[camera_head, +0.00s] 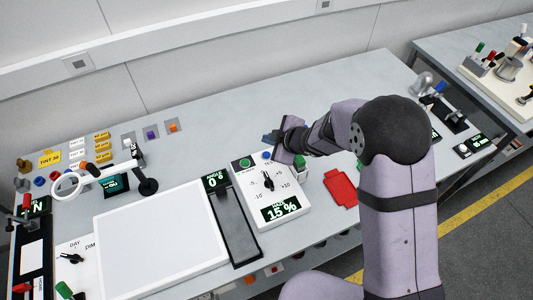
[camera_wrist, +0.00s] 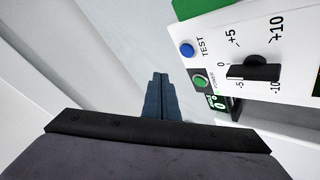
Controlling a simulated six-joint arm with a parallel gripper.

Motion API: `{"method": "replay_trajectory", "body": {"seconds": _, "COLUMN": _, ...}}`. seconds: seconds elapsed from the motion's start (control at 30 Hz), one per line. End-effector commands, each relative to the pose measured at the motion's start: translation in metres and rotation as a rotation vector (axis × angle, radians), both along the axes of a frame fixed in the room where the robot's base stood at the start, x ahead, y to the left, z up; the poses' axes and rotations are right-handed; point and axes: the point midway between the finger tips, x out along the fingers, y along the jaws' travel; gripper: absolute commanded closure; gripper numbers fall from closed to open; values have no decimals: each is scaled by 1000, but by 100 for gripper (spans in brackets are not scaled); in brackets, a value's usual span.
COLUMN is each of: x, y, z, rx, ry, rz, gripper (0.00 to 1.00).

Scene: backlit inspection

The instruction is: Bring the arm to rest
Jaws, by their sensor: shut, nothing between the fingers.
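My gripper (camera_head: 268,138) is above the back part of the bench, just behind a white control box (camera_head: 262,202). In the wrist view its blue fingers (camera_wrist: 161,98) are together with nothing between them. My purple arm reaches in from the right side of the head view. The box has a black knob (camera_wrist: 253,70), a blue TEST button (camera_wrist: 187,49) and a green button (camera_wrist: 201,82). Its display reads 15 %.
A white light panel (camera_head: 160,240) lies left of the box, with an ANGLE display showing 0 between them. A ring magnifier (camera_head: 68,186) and several small coloured blocks stand at the left. A red plate (camera_head: 341,188) lies right of the box. The bench's back middle is clear.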

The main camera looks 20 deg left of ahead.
Motion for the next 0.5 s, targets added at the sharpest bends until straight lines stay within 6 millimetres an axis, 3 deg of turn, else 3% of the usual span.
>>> {"method": "replay_trajectory", "body": {"seconds": 0.27, "x": 3, "y": -7, "z": 2, "rx": -5, "ry": 3, "rz": -25, "gripper": 100}}
{"method": "replay_trajectory", "body": {"seconds": 0.37, "x": 12, "y": -28, "z": 6, "rx": -19, "ry": 15, "rz": -101, "gripper": 100}}
{"method": "replay_trajectory", "body": {"seconds": 0.5, "x": 26, "y": -86, "z": 17, "rx": -55, "ry": 57, "rz": -305, "gripper": 100}}
